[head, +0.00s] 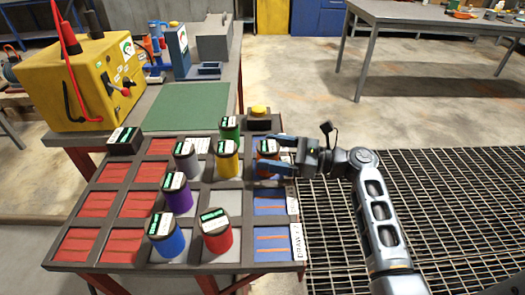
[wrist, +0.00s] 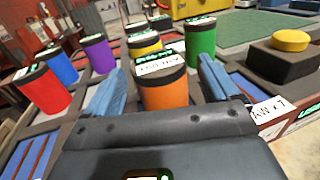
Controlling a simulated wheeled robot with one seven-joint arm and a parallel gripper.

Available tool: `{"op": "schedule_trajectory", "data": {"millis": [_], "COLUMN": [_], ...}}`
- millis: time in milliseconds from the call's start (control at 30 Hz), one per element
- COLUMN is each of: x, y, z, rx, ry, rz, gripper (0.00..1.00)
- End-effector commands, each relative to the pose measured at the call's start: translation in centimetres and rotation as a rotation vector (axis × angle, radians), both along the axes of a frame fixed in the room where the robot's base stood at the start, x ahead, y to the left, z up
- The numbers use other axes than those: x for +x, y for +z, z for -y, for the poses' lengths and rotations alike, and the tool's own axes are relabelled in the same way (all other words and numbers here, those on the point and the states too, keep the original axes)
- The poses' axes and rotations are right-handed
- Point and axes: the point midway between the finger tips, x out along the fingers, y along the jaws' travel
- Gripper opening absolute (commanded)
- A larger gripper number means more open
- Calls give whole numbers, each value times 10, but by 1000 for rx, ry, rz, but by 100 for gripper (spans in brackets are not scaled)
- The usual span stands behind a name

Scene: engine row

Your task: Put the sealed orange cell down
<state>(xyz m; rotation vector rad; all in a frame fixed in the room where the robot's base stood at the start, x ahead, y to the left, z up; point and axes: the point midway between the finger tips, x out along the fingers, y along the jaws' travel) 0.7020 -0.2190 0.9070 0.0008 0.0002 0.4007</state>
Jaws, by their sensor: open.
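The orange cell (head: 267,148) has a black top with a white and green label. It stands in the right, blue-floored column of the rack (head: 200,270), in the row with the yellow cell. It appears upright; its base is partly hidden, so I cannot tell whether it touches the floor. My gripper (head: 269,157) reaches in from the right with its blue fingers open. In the wrist view the orange cell (wrist: 164,92) is between the spread fingers of my gripper (wrist: 160,68), with a gap visible on the right.
Yellow (head: 227,163), green (head: 229,128), grey (head: 186,160), purple (head: 178,197), blue (head: 167,240) and red (head: 216,236) cells stand in the rack. A yellow button on a black box (head: 259,118) is behind. The left compartments are red and empty.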

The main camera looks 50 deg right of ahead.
Motion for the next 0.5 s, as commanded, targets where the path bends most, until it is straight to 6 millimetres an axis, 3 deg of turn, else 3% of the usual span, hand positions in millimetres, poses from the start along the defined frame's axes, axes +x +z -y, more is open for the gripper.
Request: {"op": "schedule_trajectory", "data": {"millis": [300, 500], "x": [-59, -78], "y": [-1, 0], "z": [25, 33], "rx": [-1, -1], "ry": [-3, -1], "rz": [0, -1], "gripper": [89, 89]}}
